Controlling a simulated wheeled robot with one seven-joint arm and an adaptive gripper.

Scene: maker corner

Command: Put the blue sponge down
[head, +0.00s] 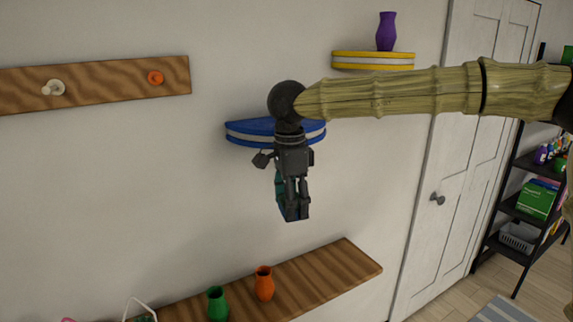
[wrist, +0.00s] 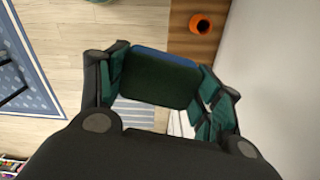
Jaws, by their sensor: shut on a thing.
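My gripper (head: 293,205) points down in the head view, in front of the wall and below the blue half-round shelf. It is shut on the blue sponge, whose edge (head: 281,204) shows beside the fingers. In the wrist view the sponge (wrist: 160,82) sits between the two fingers of my gripper (wrist: 163,88). Its near face looks dark green and its far edge blue. The sponge is in the air, and the fingers hide part of its sides.
A wooden shelf (head: 335,268) below carries a green vase (head: 217,304) and an orange vase (head: 264,284); its right end is bare. The blue shelf (head: 245,132) is partly hidden by my arm. A yellow shelf (head: 372,61) holds a purple vase (head: 386,32). A peg board (head: 110,83) hangs left.

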